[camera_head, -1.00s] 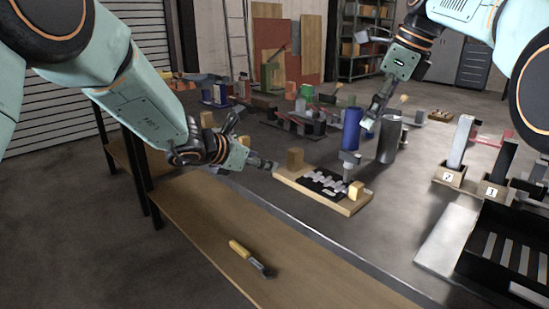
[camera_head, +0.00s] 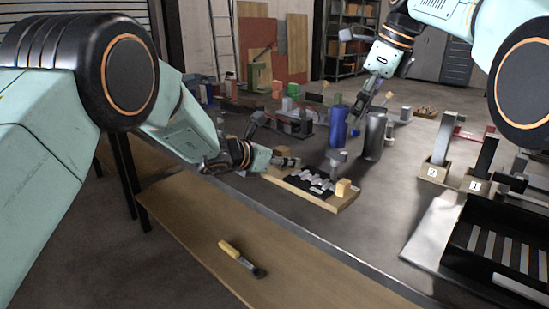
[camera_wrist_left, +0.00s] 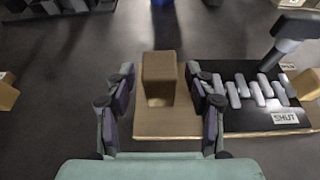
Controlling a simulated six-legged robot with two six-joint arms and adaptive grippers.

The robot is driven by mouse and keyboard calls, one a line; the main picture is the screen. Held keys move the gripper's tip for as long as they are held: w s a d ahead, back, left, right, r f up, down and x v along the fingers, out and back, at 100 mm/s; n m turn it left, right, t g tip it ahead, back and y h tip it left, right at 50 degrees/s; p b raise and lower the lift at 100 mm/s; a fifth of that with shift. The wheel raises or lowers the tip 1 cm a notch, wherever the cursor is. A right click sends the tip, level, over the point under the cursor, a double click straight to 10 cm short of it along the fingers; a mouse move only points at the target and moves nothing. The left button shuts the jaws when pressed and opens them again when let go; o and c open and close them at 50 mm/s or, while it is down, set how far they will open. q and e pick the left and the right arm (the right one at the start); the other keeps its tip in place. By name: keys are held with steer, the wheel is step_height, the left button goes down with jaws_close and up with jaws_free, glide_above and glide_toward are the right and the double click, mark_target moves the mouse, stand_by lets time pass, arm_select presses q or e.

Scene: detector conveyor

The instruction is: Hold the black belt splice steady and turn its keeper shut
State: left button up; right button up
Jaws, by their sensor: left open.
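The black belt splice (camera_head: 305,182), with light grey interlocking fingers, lies on a wooden board (camera_head: 343,202). It also shows right of centre in the left wrist view (camera_wrist_left: 240,122), beside a plate marked SHUT (camera_wrist_left: 286,117). A dark grey T-shaped handle, which looks like the keeper (camera_head: 338,160), stands at its far side. My left gripper (camera_head: 290,162) is open at the board's left end. In the left wrist view its fingers (camera_wrist_left: 160,75) stand either side of a brown block (camera_wrist_left: 160,70); contact is unclear.
The blue cylinder (camera_head: 338,127) and a grey cylinder (camera_head: 374,136) stand behind the board. A black slatted tray (camera_head: 500,245) is at right.

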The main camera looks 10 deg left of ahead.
arm_select(q)
steer(key=shift+w+d+f, duration=0.1)
steer(key=shift+w, duration=0.05)
jaws_close()
stand_by(0.6)
